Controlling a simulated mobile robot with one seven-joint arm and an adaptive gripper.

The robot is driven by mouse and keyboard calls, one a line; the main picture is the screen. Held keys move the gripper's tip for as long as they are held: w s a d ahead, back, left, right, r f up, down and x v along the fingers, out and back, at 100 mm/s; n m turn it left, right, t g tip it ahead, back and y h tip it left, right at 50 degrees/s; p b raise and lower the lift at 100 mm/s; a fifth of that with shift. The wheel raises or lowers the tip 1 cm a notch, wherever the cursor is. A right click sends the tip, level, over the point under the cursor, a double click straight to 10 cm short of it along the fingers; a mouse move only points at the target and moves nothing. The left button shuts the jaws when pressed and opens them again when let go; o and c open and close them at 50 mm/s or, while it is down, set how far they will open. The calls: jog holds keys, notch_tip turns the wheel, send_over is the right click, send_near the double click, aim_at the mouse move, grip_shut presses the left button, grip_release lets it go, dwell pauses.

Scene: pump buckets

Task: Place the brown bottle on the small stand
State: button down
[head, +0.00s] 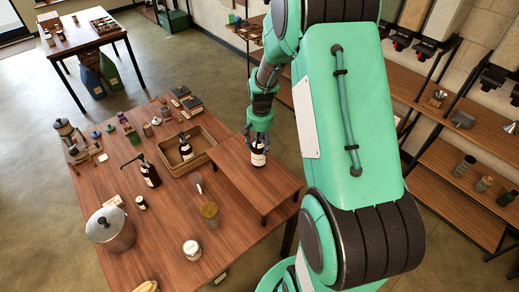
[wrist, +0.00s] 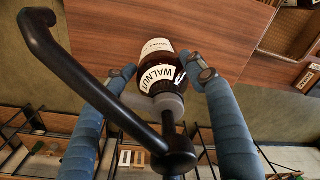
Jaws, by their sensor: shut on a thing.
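The brown bottle (head: 258,158) has a white label and is upright or nearly so at the far part of the small stand (head: 262,195), a low wooden platform on the table's right side. My gripper (head: 259,139) is above the bottle and shut on its upper part. In the wrist view the bottle (wrist: 158,75) shows "WALNUT" on its label, with a black pump spout reaching toward the camera. The blue fingers of my gripper (wrist: 168,72) lie on both sides of it. I cannot tell whether the bottle's base touches the stand.
A wicker basket (head: 209,154) with a dark bottle stands left of the stand. Another dark pump bottle (head: 148,172), a metal pot (head: 110,230) and jars (head: 192,249) are farther left and nearer. Most of the stand's near surface is clear. Shelves (head: 475,170) stand at right.

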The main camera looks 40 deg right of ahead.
jog(key=shift+f, duration=1.5)
jog(key=c, duration=0.6)
grip_release()
jog(key=shift+s, duration=0.1)
jog(key=shift+c, duration=0.2)
jog(key=r, duration=1.2)
jog(key=shift+s+r, duration=0.1)
jog(key=shift+s, duration=0.2)
jog(key=shift+a, duration=0.1)
